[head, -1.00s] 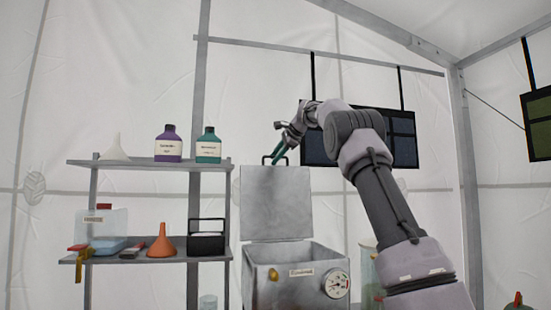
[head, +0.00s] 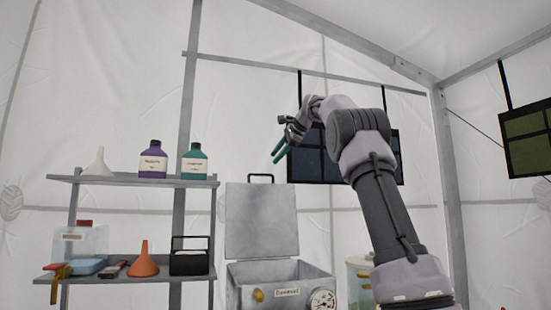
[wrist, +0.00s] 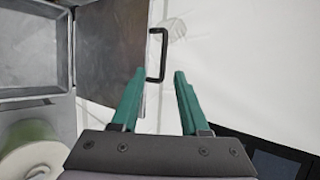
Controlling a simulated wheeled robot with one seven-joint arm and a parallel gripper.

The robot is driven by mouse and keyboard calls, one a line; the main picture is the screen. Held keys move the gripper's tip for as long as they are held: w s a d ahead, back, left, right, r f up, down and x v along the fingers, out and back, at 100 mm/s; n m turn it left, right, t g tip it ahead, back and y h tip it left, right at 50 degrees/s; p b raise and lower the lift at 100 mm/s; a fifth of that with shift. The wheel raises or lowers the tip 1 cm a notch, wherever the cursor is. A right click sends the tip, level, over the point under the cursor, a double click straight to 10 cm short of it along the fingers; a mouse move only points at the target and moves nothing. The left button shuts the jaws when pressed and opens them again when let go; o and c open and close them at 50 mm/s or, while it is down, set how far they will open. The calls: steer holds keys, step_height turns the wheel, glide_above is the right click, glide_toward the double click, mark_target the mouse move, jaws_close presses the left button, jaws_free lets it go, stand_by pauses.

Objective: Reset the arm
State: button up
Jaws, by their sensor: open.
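My gripper (head: 280,150) is up in the air, to the upper right of the grey metal box's raised lid in the head view. Its two green fingers are apart with nothing between them, and they show plainly in the wrist view (wrist: 158,95). The lid (head: 262,222) stands upright with a black handle (head: 261,178) on its top edge. In the wrist view the handle (wrist: 157,55) lies beyond the fingertips, and the fingers look clear of it.
The open box (head: 280,285) has a dial (head: 322,302) on its front. A shelf unit (head: 130,181) at left holds a purple bottle (head: 153,161), a teal bottle (head: 194,162) and funnels. Dark panels (head: 395,155) hang behind my arm. Open air surrounds the gripper.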

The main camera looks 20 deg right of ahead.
stand_by(0.3)
steer(key=s+a+f+n+h, duration=0.1)
steer(key=s+f+n, duration=0.2)
steer(key=s+f, duration=0.5)
steer(key=s+f+n+g+h, duration=0.15)
steer(key=s+f, duration=0.25)
steer(key=s, duration=0.8)
steer(key=s+a+f+n, duration=0.1)
steer(key=s+f+n, duration=0.2)
steer(key=s+f, duration=0.55)
steer(key=s+f+n, duration=0.4)
steer(key=s+f, duration=0.7)
steer(key=s, duration=0.2)
steer(key=shift+s+h, duration=0.4)
steer(key=shift+h, duration=0.05)
